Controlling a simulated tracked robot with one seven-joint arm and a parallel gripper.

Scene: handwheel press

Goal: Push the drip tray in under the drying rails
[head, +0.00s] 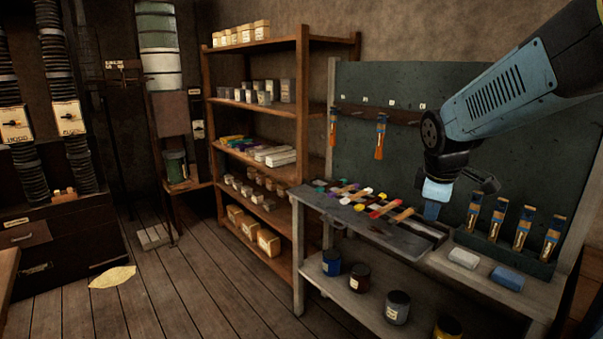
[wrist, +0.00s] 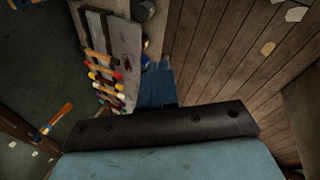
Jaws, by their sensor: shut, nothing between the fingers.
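The drip tray (head: 395,236) is a flat, dark grey tray on the workbench, sticking out along the front of the drying rails. The rails are mostly covered by a row of brushes or rollers (head: 376,205) with coloured ends, so I cannot make them out clearly. The tray also shows in the wrist view as a worn grey strip (wrist: 127,48) beside the coloured ends. My gripper (head: 431,214) is shut and empty, pointing down over the right end of the tray. Its blue fingers show in the wrist view (wrist: 156,84). I cannot tell whether they touch the tray.
A white block (head: 464,258) and a blue block (head: 507,277) lie on the bench (head: 440,263) to the right. Several brushes stand in a rack (head: 490,247) behind them. Paint jars (head: 359,278) stand on the lower shelf. The wooden floor in front is mostly clear.

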